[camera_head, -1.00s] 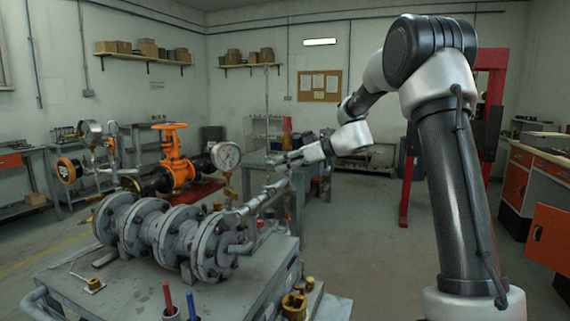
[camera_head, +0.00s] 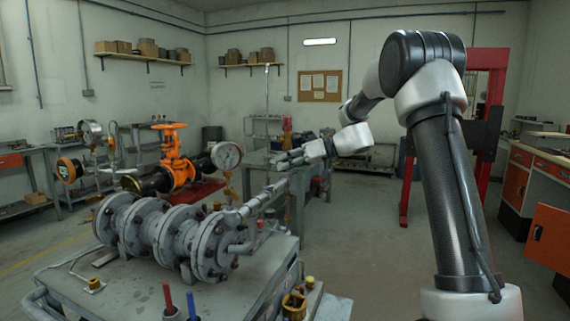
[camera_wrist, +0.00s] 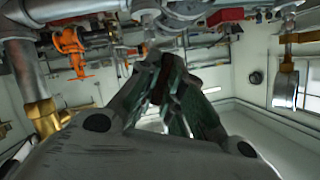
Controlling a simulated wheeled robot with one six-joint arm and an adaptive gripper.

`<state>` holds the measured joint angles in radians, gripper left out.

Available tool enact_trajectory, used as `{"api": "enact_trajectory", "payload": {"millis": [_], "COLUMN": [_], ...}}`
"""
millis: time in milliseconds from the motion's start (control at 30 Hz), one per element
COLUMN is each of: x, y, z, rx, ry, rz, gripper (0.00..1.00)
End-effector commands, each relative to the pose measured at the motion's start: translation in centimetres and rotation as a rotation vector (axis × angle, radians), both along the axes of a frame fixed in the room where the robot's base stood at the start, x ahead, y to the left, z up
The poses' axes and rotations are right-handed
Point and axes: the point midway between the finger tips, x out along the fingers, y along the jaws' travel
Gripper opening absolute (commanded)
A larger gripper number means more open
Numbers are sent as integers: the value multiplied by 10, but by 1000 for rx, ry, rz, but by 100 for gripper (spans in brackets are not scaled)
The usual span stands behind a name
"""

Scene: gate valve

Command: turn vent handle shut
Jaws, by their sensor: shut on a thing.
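My gripper (camera_head: 287,160) reaches in from the right, above and beyond the end of the grey pipe (camera_head: 258,203) on the flanged valve assembly (camera_head: 170,236). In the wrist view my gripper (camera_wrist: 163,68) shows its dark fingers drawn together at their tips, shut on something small. This fits the vent handle, but the fingers hide it, so its shape and angle cannot be told. Grey piping (camera_wrist: 25,75) with a brass fitting (camera_wrist: 42,115) runs down the left of the wrist view.
A pressure gauge (camera_head: 226,156) stands left of my gripper. An orange valve (camera_head: 174,165) is farther left, and also shows in the wrist view (camera_wrist: 71,50). Red and blue handles (camera_head: 168,298) stand at the bench's front. Open floor (camera_head: 365,235) lies to the right.

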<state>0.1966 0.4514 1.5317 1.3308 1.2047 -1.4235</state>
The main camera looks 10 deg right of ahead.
Motion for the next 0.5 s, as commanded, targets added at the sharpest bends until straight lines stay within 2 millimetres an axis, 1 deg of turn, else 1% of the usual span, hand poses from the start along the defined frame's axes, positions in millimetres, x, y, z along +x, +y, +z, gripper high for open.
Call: {"api": "enact_trajectory", "payload": {"millis": [500], "x": [2], "y": [-3], "z": [-2], "rx": [288], "ry": [397], "rz": [-2], "gripper": [0]}}
